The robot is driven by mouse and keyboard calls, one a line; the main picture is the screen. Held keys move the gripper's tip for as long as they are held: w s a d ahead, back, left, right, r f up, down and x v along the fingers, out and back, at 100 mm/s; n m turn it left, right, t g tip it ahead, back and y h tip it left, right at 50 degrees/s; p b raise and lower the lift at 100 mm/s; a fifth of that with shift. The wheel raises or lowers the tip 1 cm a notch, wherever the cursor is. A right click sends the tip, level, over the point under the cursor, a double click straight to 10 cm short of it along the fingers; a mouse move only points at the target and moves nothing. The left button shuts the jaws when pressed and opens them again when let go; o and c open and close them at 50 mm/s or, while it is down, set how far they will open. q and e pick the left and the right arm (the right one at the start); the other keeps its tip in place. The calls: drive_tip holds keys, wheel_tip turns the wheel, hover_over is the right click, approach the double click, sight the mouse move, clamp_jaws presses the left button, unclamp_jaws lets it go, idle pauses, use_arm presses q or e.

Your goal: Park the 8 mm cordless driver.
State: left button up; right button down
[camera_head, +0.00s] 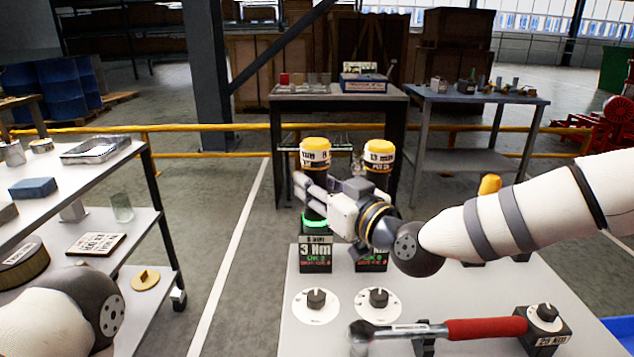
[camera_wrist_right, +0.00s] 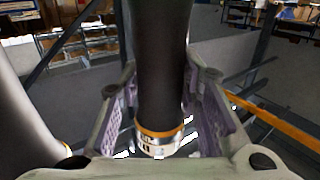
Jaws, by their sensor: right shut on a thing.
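The 8 mm driver (camera_head: 315,153), with a yellow cap and dark body, stands upright over the left dock (camera_head: 316,256), whose display reads 3 Nm. A green glowing ring (camera_head: 314,222) shows around the driver's lower part, just above the dock. Whether it is fully seated cannot be told. My right gripper (camera_head: 318,195) is shut around the driver's body. In the right wrist view the dark barrel (camera_wrist_right: 162,75) sits between the finger pads, with an orange band and silver collar below. My left gripper is out of view; only my left arm shows.
The 13 mm driver (camera_head: 379,156) stands close to the right, above its own dock (camera_head: 371,260), partly hidden by my right gripper. A red-handled torque wrench (camera_head: 485,328) lies at the front of the white bench (camera_head: 440,290). Two dial knobs (camera_head: 317,300) sit before the docks. A cart (camera_head: 150,200) stands left.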

drive_tip(key=shift+f, duration=0.2)
drive_tip(key=c, duration=1.2)
unclamp_jaws()
drive_tip(key=shift+o, duration=0.6)
drive_tip(key=shift+s+f, duration=0.1)
drive_tip(key=shift+f, duration=0.05)
drive_tip(key=v, duration=1.1)
drive_tip(key=shift+s+d, duration=0.3)
